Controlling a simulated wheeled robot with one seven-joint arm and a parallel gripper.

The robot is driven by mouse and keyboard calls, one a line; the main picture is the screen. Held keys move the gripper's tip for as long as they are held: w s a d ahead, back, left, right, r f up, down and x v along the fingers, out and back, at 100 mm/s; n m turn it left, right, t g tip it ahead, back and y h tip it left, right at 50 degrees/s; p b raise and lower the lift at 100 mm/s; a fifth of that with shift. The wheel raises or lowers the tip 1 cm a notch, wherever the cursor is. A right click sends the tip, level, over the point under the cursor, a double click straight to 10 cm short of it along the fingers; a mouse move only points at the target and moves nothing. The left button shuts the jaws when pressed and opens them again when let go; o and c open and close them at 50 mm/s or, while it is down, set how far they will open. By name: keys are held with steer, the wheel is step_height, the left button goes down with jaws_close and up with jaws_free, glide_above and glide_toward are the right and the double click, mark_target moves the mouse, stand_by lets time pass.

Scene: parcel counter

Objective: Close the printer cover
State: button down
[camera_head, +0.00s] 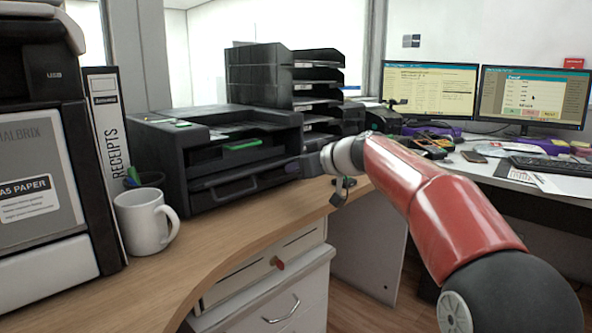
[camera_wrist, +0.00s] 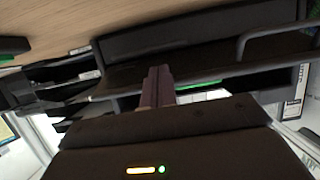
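The black printer (camera_head: 190,165) stands on the wooden counter, left of centre in the head view. A dark upright panel (camera_head: 257,75) rises at its back and looks like the raised cover; its hinge is not clear. A green strip (camera_head: 242,144) shows in the front opening. My gripper (camera_head: 312,164) is at the printer's front right corner, below the panel; its fingertips are hard to make out there. In the wrist view the fingers of my gripper (camera_wrist: 158,84) are together, with nothing seen between them. The printer front (camera_wrist: 200,35) lies beyond them; contact cannot be told.
The front counter (camera_head: 225,240) is clear. Monitors (camera_head: 428,90) are on the right desk.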

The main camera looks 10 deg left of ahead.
steer(key=shift+r, duration=0.1)
steer(key=shift+w+a+r+p, duration=0.1)
steer(key=shift+a+r+p, duration=0.05)
steer(key=shift+r+p, duration=0.35)
steer(key=shift+w+a+r+p, duration=0.15)
steer(key=shift+r+p, duration=0.2)
steer(key=shift+r, duration=0.2)
steer(key=shift+w+a+r+p, duration=0.15)
steer(key=shift+a+r+p, duration=0.05)
steer(key=shift+r+p, duration=0.3)
steer(key=shift+w+a+r+p, duration=0.1)
steer(key=shift+a+r+p, duration=0.1)
steer(key=shift+r+p, duration=0.25)
steer(key=shift+w+a, duration=0.1)
